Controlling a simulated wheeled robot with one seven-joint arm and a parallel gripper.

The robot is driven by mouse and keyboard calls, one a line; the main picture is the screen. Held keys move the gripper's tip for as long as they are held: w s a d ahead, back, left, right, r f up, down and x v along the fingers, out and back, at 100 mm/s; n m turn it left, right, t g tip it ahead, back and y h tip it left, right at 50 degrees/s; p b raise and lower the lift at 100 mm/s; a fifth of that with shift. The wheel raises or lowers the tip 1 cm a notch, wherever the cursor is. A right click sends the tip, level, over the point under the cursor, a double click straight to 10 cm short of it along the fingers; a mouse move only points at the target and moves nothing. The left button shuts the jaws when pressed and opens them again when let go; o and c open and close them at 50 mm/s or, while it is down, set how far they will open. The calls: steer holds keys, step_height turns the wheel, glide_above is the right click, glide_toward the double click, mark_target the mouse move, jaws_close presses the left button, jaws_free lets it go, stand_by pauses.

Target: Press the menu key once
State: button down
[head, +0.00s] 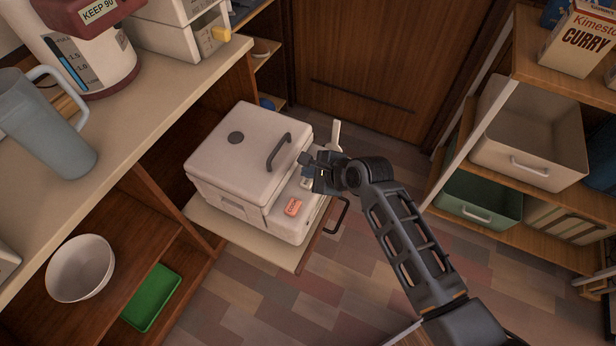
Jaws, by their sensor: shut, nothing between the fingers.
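A white lidded appliance (240,165) with a dark round vent and a dark lid handle sits on a pulled-out shelf. Its sloped front panel (284,222) carries an orange key (292,207) with small lettering that I cannot read for sure. My gripper (312,172) is shut and empty, over the upper right part of that panel. It covers part of the panel, where a pale piece shows beside the fingers. I cannot make out a menu key, and it may be hidden behind my gripper. I cannot tell whether the fingertips touch the panel.
The pull-out shelf (235,241) has a dark handle (340,216). A pale upright paddle-like piece (336,134) stands just behind my gripper. A counter with a blue jug (45,125) is at left; shelves with bins (527,135) are at right. Open floor lies between.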

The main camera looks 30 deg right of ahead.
mark_target(310, 182)
steer(key=shift+r+p, duration=2.6)
steer(key=shift+p, duration=0.2)
steer(key=shift+f, duration=0.1)
